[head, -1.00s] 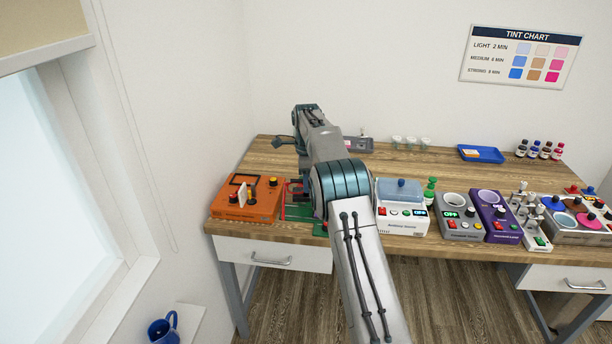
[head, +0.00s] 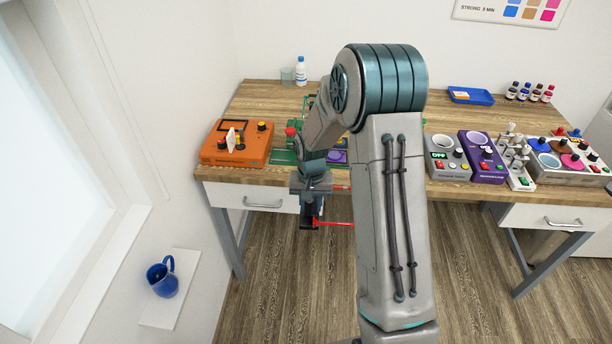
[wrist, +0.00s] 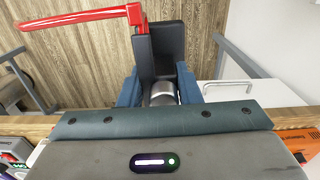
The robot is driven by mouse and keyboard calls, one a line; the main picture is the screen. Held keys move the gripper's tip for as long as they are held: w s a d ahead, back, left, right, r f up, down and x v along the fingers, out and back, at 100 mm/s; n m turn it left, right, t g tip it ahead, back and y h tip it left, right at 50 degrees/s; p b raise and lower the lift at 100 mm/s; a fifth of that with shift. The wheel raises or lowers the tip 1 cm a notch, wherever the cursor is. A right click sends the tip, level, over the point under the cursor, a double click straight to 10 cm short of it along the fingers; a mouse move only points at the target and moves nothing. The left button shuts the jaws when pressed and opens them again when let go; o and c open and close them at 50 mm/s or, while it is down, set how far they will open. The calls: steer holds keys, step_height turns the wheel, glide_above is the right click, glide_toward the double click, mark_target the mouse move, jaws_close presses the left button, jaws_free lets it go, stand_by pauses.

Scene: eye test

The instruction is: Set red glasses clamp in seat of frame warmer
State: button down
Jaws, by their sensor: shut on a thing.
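My gripper (head: 310,222) hangs in front of the table's front edge, over the floor. It is shut on the red glasses clamp (head: 336,224), whose thin red bar sticks out to the right. In the wrist view the clamp (wrist: 80,16) reaches left from the dark jaws (wrist: 160,45) as a bent red bar. Its gripped end is partly hidden by the jaws. No label reading frame warmer is legible; an orange box (head: 232,155) with knobs and an upright white plate stands at the table's left end. I cannot tell whether it is the warmer. My arm hides the table's middle.
A green stand or mat (head: 284,156) lies right of the orange box. A grey device (head: 450,168) and a purple one (head: 483,172) stand farther right. A blue tray (head: 472,96) and several small bottles are at the back. A blue jug (head: 162,280) sits on a low shelf.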

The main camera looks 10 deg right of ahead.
mark_target(314, 220)
steer(key=s+f+n, duration=0.1)
steer(key=s, duration=0.1)
steer(key=s+f+n, duration=0.1)
steer(key=s+n, duration=0.1)
steer(key=shift+s+f, duration=0.1)
steer(key=shift+f, duration=0.05)
